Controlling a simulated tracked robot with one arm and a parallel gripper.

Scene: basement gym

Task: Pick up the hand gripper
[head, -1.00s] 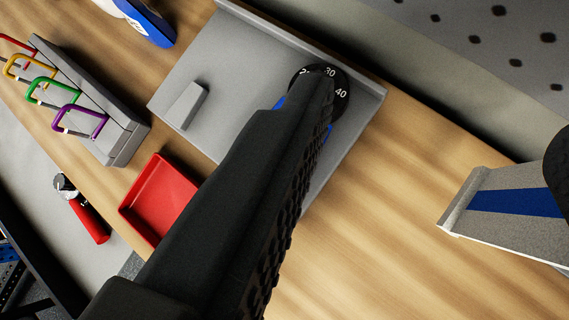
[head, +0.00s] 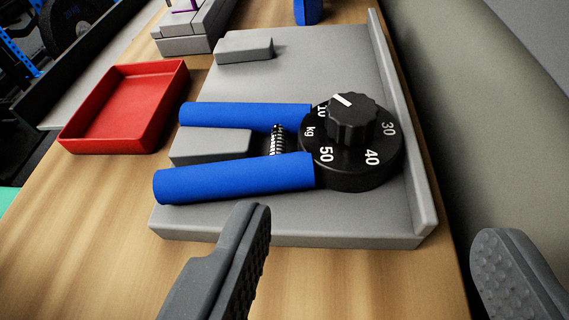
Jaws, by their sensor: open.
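The hand gripper (head: 235,179) lies flat on a grey tray (head: 355,75) in the head view. It has two blue handles pointing left, a metal spring between them, and a round black dial with a knob and kg numbers at its right end. A grey block on the tray sits between the handles. My gripper (head: 375,265) is open and empty. Its left finger is just in front of the tray's near edge and its right finger is at the lower right, past the tray's right side. Neither finger appears to touch the hand gripper.
A red tray (head: 166,105), empty, stands to the left on the wooden bench (head: 80,210). A grey stepped rack (head: 190,35) is behind it. A blue object (head: 308,10) shows at the top. A wall runs along the right. The front of the bench is clear.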

